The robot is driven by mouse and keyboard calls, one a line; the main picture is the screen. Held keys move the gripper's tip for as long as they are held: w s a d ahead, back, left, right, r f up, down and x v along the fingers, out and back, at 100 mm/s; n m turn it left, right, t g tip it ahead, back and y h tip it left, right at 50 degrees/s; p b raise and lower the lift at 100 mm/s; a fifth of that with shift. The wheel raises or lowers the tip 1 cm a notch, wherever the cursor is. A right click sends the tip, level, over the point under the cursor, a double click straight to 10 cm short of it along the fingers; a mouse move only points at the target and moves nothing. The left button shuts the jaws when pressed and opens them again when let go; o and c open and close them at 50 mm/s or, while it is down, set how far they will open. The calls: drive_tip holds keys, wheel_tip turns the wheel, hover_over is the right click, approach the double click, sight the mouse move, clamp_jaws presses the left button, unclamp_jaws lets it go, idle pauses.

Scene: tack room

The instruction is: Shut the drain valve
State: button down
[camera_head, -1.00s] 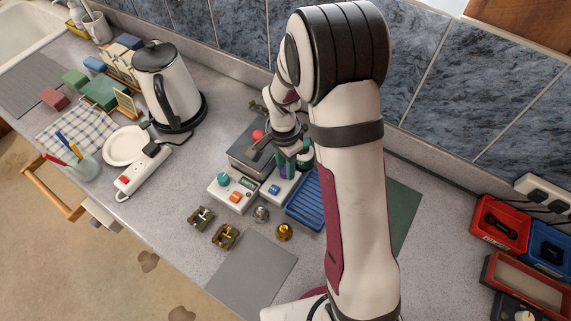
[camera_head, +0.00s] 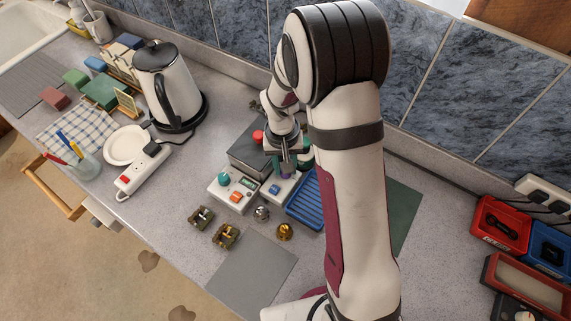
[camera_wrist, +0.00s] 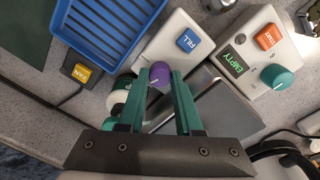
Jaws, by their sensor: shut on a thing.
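My gripper (camera_head: 284,169) is over the counter; its teal fingers (camera_wrist: 161,82) are shut on a purple knob (camera_wrist: 159,74) with a pale pointer line. The knob sits on a pale box (camera_wrist: 190,62) with a blue FILL button (camera_wrist: 188,40). No drain label is readable, so I cannot confirm that this knob is the drain valve. Beside it stands a second pale box (camera_head: 229,196) with an orange START button (camera_wrist: 268,37), a teal knob (camera_wrist: 283,78) and a display reading EMPTY (camera_wrist: 233,64). In the head view my gripper hides most of the purple knob.
A blue ribbed tray (camera_head: 303,207) lies close beside the FILL box. A grey box (camera_head: 247,155) with a red knob (camera_head: 257,137) is behind. A yellow FAN button (camera_wrist: 81,72) is near the tray. Metal parts (camera_head: 226,236) lie in front. A kettle (camera_head: 165,85) stands left.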

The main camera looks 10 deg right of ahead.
drive_tip(key=shift+n, duration=2.1)
drive_tip(key=c, duration=0.9)
unclamp_jaws()
drive_tip(key=shift+o, duration=0.2)
wheel_tip(320, 180, up, 16)
drive_tip(key=shift+a, duration=0.35)
drive_tip(key=shift+s+f, duration=0.1)
